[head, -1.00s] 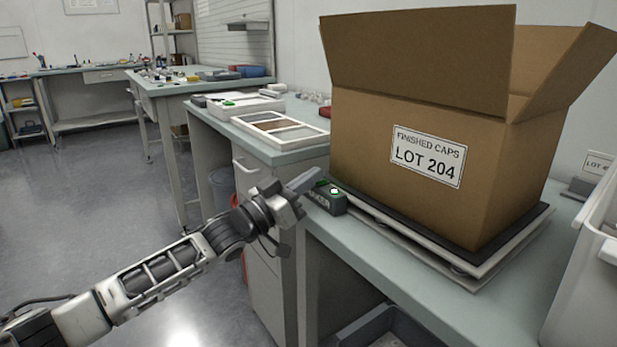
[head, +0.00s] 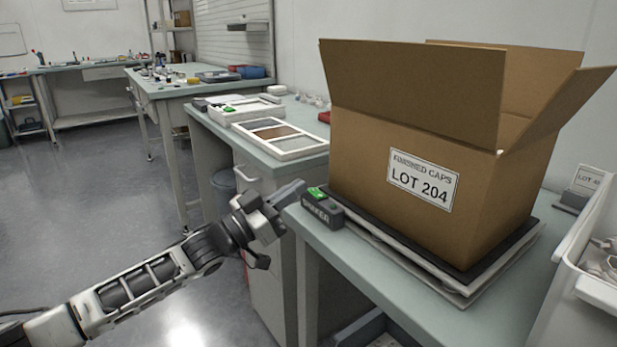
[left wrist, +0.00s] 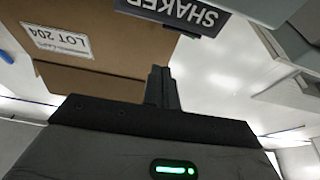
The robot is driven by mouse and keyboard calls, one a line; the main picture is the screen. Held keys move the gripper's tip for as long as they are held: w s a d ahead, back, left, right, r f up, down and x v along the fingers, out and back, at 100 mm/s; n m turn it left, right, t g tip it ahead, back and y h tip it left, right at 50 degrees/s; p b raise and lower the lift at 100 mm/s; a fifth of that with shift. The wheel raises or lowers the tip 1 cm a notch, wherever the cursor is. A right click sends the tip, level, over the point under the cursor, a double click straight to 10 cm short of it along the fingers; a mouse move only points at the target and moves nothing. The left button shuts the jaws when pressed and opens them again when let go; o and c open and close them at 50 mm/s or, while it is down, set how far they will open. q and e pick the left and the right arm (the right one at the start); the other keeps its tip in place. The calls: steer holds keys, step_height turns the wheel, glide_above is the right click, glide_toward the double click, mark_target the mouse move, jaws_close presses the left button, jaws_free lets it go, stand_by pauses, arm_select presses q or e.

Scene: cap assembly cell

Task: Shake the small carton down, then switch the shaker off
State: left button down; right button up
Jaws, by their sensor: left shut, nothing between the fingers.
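The open brown carton (head: 385,135), labelled FINISHED CAPS LOT 204, stands upright on the shaker's dark-topped plate (head: 400,250) with its flaps raised. I cannot see inside it. The dark SHAKER switch box (head: 322,212) sits at the bench edge, left of the carton, with a green switch on top and a green light beside it. My left gripper (head: 298,188) is shut and empty, its tips just left of the switch box; I cannot tell whether they touch it. The left wrist view shows the shut fingers (left wrist: 161,85), the carton (left wrist: 95,50) and the SHAKER box (left wrist: 172,14).
A tray with compartments (head: 290,152) lies on the bench behind the switch box. A white bin (head: 570,285) stands at the right front. A small LOT card (head: 588,180) stands right of the carton. Open floor lies to the left.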

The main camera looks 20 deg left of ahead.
arm_select(q)
steer(key=v, duration=0.5)
steer(key=shift+s+a, duration=0.15)
steer(key=shift+a, duration=0.15)
steer(key=shift+f, duration=0.1)
